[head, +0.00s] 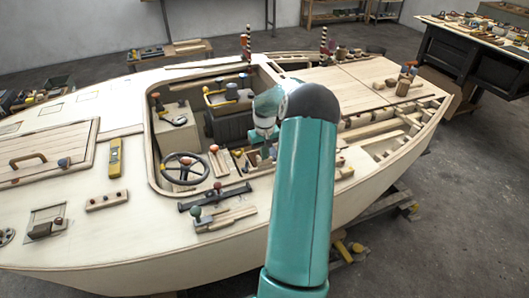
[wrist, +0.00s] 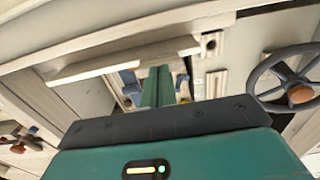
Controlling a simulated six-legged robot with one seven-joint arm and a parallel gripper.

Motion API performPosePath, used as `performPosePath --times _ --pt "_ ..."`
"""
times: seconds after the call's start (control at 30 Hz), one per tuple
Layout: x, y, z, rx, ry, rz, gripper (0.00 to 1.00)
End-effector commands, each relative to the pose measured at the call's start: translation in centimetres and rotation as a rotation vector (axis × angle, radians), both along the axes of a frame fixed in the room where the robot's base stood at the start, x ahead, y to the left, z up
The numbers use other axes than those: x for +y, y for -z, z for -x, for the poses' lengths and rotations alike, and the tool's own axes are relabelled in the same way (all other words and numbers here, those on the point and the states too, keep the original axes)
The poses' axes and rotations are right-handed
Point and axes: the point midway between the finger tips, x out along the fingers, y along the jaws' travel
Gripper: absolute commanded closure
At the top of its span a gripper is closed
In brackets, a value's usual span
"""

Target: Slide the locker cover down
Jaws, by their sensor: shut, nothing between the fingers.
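In the wrist view, my gripper (wrist: 157,74) is shut, with its two teal fingers together and nothing between them. The fingertips are close to a pale wooden strip (wrist: 112,64) that crosses the picture at a slant; I cannot tell whether they touch it. The strip may belong to the locker cover, but its outline is not clear. A small pale block with a dark hole (wrist: 211,45) stands at the strip's right end. In the head view, my arm hides most of the gripper and the cockpit side beyond it.
The cockpit's raised wooden rim (head: 160,184) surrounds the space. Tools and a yellow level (head: 115,157) lie on the deck.

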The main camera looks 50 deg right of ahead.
Motion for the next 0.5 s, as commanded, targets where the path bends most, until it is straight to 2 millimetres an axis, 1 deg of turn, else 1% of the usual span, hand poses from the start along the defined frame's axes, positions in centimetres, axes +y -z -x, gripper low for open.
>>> performPosePath --times 0.07,0.33,0.4,0.5 --pt "0.1 0.9 0.0 0.002 -0.001 -0.003 1.00" --pt "0.1 6.9 0.0 0.003 -0.001 -0.004 1.00" --pt "0.1 7.8 -0.1 0.002 -0.002 -0.002 1.00" --pt "0.0 8.5 0.0 0.002 -0.001 -0.001 1.00"
